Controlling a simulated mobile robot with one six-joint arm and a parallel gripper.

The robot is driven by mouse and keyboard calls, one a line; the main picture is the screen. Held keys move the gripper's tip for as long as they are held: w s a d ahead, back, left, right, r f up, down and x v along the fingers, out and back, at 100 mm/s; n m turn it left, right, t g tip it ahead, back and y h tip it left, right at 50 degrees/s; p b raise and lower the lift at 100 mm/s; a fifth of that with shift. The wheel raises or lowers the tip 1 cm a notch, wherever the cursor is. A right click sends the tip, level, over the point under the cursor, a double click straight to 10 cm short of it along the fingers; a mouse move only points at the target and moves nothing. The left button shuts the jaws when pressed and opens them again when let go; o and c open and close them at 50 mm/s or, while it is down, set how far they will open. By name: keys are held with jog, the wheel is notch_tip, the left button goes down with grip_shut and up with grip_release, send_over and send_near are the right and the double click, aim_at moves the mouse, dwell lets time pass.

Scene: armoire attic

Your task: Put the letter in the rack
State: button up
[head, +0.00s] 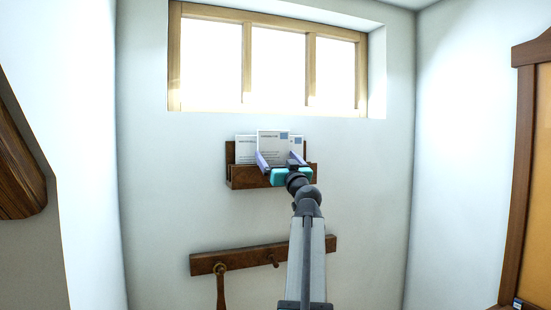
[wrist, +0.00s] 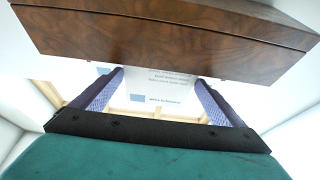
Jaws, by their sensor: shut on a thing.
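A white letter (head: 272,143) with printed text and a small blue stamp-like patch is held upright in my gripper (head: 278,160). The purple fingers are shut on it; they also show in the wrist view (wrist: 160,100), on either side of the letter (wrist: 155,82). The dark wooden rack (head: 245,180) is on the far wall below the window. The held letter appears at the rack, standing taller than the letters beside it. The wrist view shows a brown board of the rack (wrist: 150,35) close across the top. The letter's lower edge is hidden, so I cannot tell whether it rests inside.
Other white letters stand at the rack's left (head: 245,146) and right (head: 298,147). A wooden peg rail (head: 250,258) is on the wall below, with something hanging from its left peg. A window (head: 275,65) is above. A wood-framed board (head: 524,150) is at right.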

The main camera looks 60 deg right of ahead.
jog(key=shift+s+a, duration=0.1)
jog(key=shift+s, duration=0.1)
jog(key=shift+w+f+b, duration=0.2)
jog(key=shift+w+b, duration=0.05)
jog(key=shift+b, duration=0.05)
jog(key=shift+s, duration=0.1)
jog(key=shift+s, duration=0.1)
jog(key=shift+f+b, duration=0.15)
jog(key=shift+b, duration=0.2)
jog(key=o, duration=0.7)
jog(key=shift+o, duration=0.2)
